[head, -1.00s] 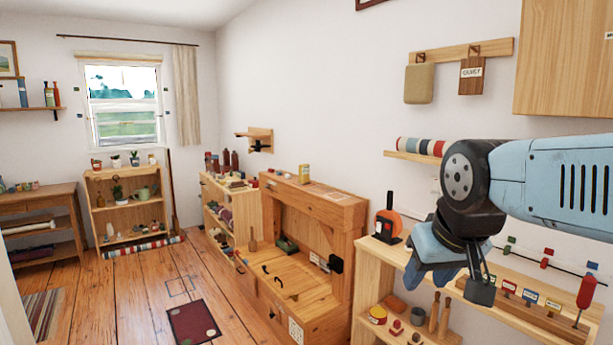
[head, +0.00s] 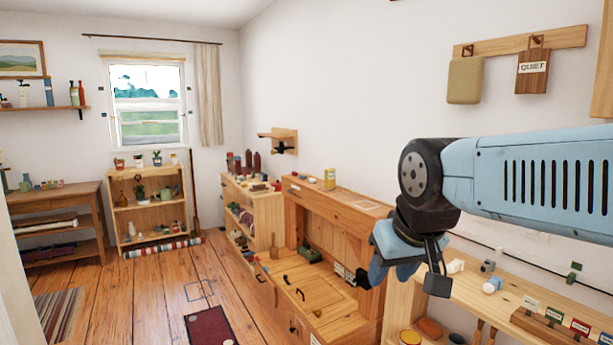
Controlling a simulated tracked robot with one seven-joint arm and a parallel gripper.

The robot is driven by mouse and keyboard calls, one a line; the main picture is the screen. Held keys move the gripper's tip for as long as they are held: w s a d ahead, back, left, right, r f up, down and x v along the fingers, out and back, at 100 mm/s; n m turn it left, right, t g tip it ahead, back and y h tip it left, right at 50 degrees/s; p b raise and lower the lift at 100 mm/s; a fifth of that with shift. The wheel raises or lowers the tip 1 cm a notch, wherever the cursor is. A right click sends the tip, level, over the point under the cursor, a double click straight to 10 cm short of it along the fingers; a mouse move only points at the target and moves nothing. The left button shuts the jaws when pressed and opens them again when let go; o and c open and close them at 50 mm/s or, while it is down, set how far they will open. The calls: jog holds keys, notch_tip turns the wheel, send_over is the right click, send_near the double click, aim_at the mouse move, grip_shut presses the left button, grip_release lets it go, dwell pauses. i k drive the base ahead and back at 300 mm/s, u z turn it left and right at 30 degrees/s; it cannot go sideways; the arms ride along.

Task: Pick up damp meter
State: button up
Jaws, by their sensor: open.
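I cannot pick out the damp meter for certain. A small dark green object (head: 310,255) lies in the recess of the wooden bench (head: 330,210), but it is too small to name. My gripper (head: 408,277) hangs at the end of my blue arm, pointing down, with its jaws apart and nothing seen between them. In the picture it overlaps the gap between the bench and the right-hand shelf, and it hides part of both.
The right-hand shelf (head: 470,290) holds small white pieces (head: 493,285) and a block of coloured labels (head: 555,322). A low bookcase (head: 240,205) stands beyond the bench. The plank floor (head: 165,290) at left is mostly clear, with a dark red mat (head: 209,328).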

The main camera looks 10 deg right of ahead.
aim_at(329, 174)
jog(key=z, duration=0.15)
jog(key=i, duration=1.1)
jog(key=u, duration=1.45)
jog(key=i, duration=2.7)
jog(key=z, duration=0.1)
